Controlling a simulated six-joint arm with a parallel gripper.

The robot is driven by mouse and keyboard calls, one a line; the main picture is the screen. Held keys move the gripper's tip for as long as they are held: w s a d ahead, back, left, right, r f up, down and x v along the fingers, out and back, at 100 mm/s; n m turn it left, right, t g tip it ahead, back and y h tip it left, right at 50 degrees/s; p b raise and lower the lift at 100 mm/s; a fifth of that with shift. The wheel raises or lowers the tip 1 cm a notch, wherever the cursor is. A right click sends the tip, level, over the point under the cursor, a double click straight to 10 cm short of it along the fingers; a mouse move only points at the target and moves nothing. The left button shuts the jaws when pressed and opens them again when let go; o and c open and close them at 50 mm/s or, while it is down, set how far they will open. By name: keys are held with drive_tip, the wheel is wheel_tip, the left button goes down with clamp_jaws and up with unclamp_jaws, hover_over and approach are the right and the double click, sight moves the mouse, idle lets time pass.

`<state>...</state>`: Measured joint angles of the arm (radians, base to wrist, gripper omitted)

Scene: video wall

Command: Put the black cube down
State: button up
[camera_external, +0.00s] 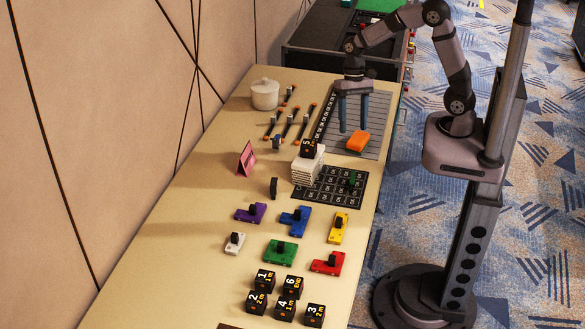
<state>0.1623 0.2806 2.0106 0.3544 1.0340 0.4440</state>
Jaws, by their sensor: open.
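My gripper (353,127) points down with its two blue-grey fingers apart and nothing between them. It hangs over the grey striped mat at the far part of the table, near the orange block. A black cube with a white marking (309,148) sits on top of a white stack (305,171), in front of my gripper and a little left of it. Several more black cubes with white numbers (285,309) stand grouped at the near end of the table. I cannot tell which one the task names.
An orange block (358,141) lies on the grey mat (372,108). A dark grid board (337,193) lies beside the white stack. Several coloured pieces with black knobs, such as a green one (280,251), fill the middle. A white pot (265,94) stands far left. The left strip is clear.

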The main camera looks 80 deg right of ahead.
drive_tip(key=s+d+f+n+t+h, duration=0.1)
drive_tip(key=s+d+f+n+h, duration=0.1)
drive_tip(key=s+n, duration=0.7)
drive_tip(key=s+h, duration=0.1)
drive_tip(key=s, duration=0.1)
drive_tip(key=shift+s+f+n+h, duration=0.15)
drive_tip(key=shift+s+n+h, duration=0.15)
drive_tip(key=shift+s, duration=0.1)
wheel_tip(320, 180, up, 2)
drive_tip(key=shift+r+p, duration=0.2)
drive_tip(key=shift+p, duration=1.05)
